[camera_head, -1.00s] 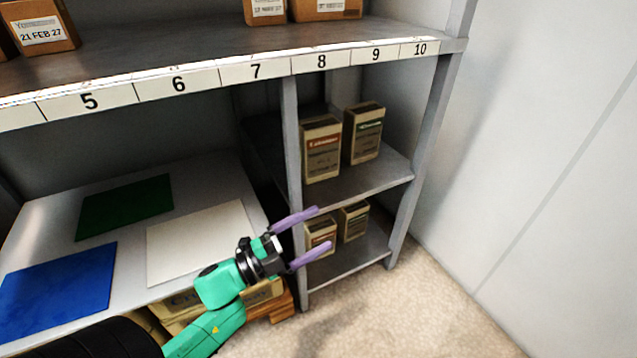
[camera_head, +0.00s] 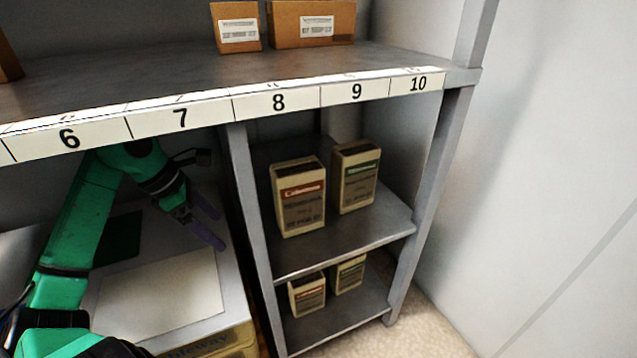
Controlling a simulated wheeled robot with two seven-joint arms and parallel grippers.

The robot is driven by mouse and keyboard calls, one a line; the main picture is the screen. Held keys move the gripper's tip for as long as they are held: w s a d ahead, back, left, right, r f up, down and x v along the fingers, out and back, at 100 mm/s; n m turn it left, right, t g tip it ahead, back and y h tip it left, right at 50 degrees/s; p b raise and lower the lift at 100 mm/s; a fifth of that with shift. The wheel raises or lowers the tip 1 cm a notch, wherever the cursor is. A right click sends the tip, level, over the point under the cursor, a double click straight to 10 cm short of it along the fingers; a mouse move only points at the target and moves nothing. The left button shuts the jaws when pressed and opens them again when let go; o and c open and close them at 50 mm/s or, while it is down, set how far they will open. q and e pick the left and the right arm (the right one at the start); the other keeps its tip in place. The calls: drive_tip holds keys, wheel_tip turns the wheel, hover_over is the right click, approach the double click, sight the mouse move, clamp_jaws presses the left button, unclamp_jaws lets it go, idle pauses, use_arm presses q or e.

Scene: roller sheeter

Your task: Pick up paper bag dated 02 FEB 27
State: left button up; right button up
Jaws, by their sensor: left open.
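Two paper bags stand upright on the middle shelf of the right-hand bay: a red-banded bag (camera_head: 299,205) and a green-banded bag (camera_head: 355,180). Below them, a smaller-looking red-banded bag (camera_head: 307,296) and a green-banded bag (camera_head: 349,275) stand on the bottom shelf. The print on the bags is too small for me to read a date. My left gripper (camera_head: 220,231) is open and empty, left of the bay's upright, above the white mat and apart from the bags. My right gripper is not in view.
A grey upright (camera_head: 252,200) stands between my left gripper and the bags. A numbered shelf edge (camera_head: 278,102) runs above, with a small carton (camera_head: 236,27) and a wider carton (camera_head: 312,24) on that shelf. A white mat (camera_head: 160,295) lies at lower left. Floor at right is clear.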

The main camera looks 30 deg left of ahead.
sight(277, 216)
use_arm(q)
drive_tip(key=w+d, duration=0.2)
drive_tip(key=w, duration=0.1)
drive_tip(key=w+d, duration=0.2)
drive_tip(key=w, duration=0.1)
drive_tip(key=w+d, duration=0.2)
drive_tip(key=w, duration=0.2)
drive_tip(key=shift+d+r+p, duration=0.25)
drive_tip(key=shift+d+p, duration=0.1)
drive_tip(key=x, duration=0.5)
drive_tip(key=shift+f, duration=0.1)
drive_tip(key=shift+f+b, duration=0.15)
drive_tip(key=shift+b, duration=0.2)
clamp_jaws()
